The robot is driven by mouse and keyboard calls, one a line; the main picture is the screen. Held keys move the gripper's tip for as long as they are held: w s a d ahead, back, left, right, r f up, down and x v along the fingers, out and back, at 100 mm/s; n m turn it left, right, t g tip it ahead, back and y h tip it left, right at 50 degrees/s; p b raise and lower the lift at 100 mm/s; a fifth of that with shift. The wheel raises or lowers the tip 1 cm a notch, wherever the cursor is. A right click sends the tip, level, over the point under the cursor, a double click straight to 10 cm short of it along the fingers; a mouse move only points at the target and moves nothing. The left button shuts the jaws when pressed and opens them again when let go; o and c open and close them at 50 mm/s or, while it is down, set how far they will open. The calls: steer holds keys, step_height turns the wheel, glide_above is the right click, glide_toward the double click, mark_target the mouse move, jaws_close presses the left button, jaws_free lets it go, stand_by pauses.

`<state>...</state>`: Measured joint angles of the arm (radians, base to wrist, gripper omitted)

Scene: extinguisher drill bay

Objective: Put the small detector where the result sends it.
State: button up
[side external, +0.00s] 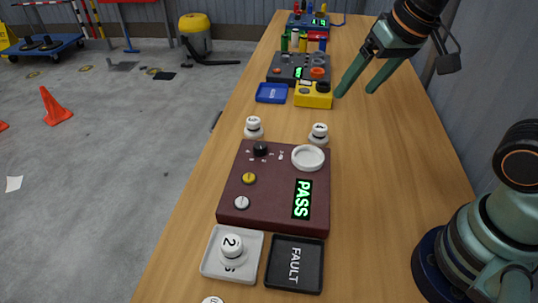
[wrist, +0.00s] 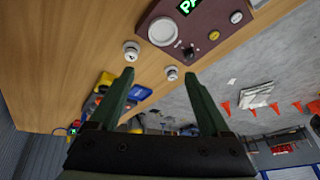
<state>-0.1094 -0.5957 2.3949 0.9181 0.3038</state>
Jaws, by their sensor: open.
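The maroon test box (side external: 238,192) has a lit green PASS display (side external: 303,199), an empty-looking white ring socket (side external: 308,157) and several knobs. A white detector marked 2 (side external: 232,246) stands in the white tray (side external: 212,269), covering most of its label. The black tray marked FAULT (side external: 281,281) beside it is empty. Two more white detectors (side external: 253,127) (side external: 319,133) stand on the table beyond the box; they also show in the wrist view (wrist: 131,51) (wrist: 171,73). My gripper (side external: 355,92) is open and empty above the table, beyond the box and to its right.
A yellow box (side external: 315,96), a small blue tray (side external: 271,93) and a dark grey panel (side external: 290,66) stand farther along the table. A white round thing (side external: 212,300) is cut off at the bottom edge.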

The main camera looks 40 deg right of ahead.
steer(key=shift+s+d+n+t+h, duration=0.15)
steer(key=shift+s+d+n, duration=0.2)
steer(key=shift+d, duration=0.2)
steer(key=shift+s+d+n+t+h, duration=0.1)
steer(key=shift+s+d+n, duration=0.1)
steer(key=shift+d+n, duration=0.3)
steer(key=shift+s+d+n+t+h, duration=0.15)
steer(key=shift+s+d+n, duration=0.15)
steer(key=shift+d, duration=0.35)
